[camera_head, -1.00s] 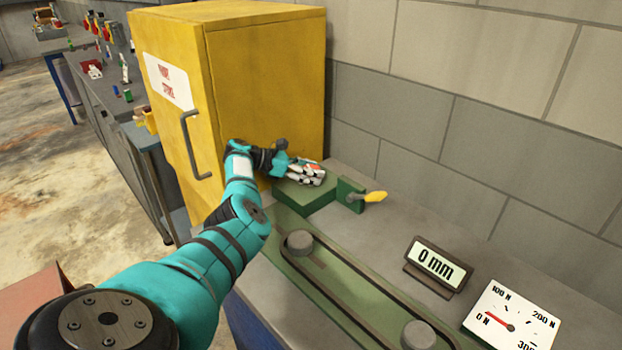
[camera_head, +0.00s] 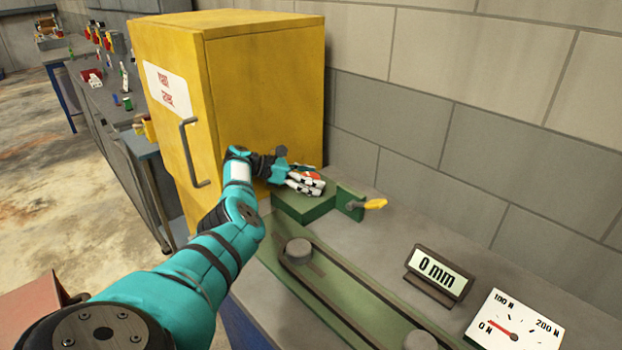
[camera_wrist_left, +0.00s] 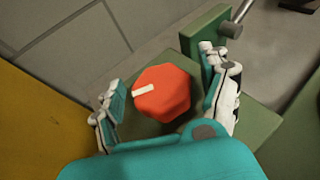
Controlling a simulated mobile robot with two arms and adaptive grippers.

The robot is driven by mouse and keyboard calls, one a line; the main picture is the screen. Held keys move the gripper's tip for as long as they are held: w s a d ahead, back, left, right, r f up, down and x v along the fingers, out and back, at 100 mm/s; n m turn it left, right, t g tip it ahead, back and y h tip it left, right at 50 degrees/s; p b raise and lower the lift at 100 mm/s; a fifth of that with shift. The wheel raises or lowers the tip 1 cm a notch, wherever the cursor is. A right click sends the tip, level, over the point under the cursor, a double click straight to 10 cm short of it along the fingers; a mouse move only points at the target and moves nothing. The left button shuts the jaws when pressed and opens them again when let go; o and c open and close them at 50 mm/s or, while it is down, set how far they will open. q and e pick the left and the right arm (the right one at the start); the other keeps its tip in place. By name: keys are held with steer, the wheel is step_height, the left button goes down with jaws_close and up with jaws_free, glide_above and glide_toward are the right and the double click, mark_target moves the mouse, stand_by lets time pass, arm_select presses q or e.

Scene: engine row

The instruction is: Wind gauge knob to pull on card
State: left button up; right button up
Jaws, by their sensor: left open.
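The gauge knob (camera_wrist_left: 162,94) is a red-orange, many-sided knob with a white mark, seen from above in the left wrist view. A bit of it shows in the head view (camera_head: 310,174), on the green block (camera_head: 302,209). My left gripper (camera_head: 308,184) is open around the knob. In the wrist view one finger of the left gripper (camera_wrist_left: 163,97) is on each side, with gaps to the knob. The force gauge (camera_head: 512,322) is a white dial with a red needle near 0 N. The display (camera_head: 438,272) reads 0 mm. No card is clearly visible.
A yellow cabinet (camera_head: 265,90) stands close behind my left arm. A green upright plate with a yellow-handled lever (camera_head: 372,204) is right of the block. Bare bench top lies near the wall.

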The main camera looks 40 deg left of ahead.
mark_target(312, 176)
arm_select(q)
step_height(312, 176, up, 10)
stand_by(0.6)
steer(key=shift+w, duration=0.1)
